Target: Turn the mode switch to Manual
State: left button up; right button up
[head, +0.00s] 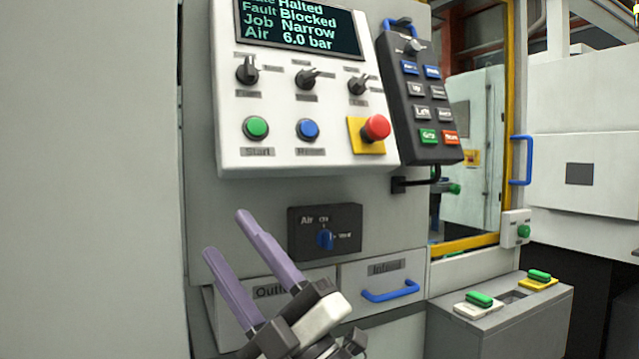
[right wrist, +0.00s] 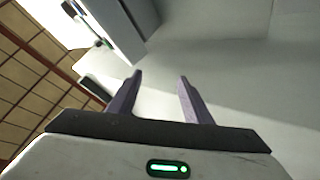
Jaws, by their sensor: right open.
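The white control panel (head: 230,110) carries three black rotary switches in a row under its screen: a left one (head: 247,70), a middle one (head: 306,78) and a right one (head: 358,86). Their small labels are too blurred for me to tell which is the mode switch or where Manual lies. The left knob points about upward; the middle and right knobs have their pointers toward the right. My right gripper (head: 224,232) is open and empty, below the panel, apart from the switches. Its two purple fingers also show in the right wrist view (right wrist: 160,77). My left gripper is not in view.
The screen (head: 300,25) reads Halted, Blocked, Narrow, 6.0 bar. Below the switches are a green button (head: 256,127), a blue button (head: 308,129) and a red mushroom button (head: 376,127). A black pendant (head: 418,95) hangs at right. An air valve (head: 325,238) sits below the panel.

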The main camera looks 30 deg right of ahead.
jog(key=s+a+r+n+g+y, duration=0.45)
jog(key=n+g+y, duration=0.25)
jog(key=n, duration=0.4)
jog(key=s+a+r+n+g+y, duration=0.35)
jog(key=r+n+g+y, duration=0.35)
jog(key=n, duration=0.4)
jog(key=n+t+h+b, duration=0.15)
jog(key=t+h, duration=0.65)
jog(key=h, duration=1.4)
send_near(311, 74)
jog(key=w, duration=0.6)
jog(key=shift+w+a+p, duration=0.3)
jog(key=shift+a, duration=0.1)
jog(key=shift+w+a, duration=0.1)
jog(key=shift+w, duration=0.55)
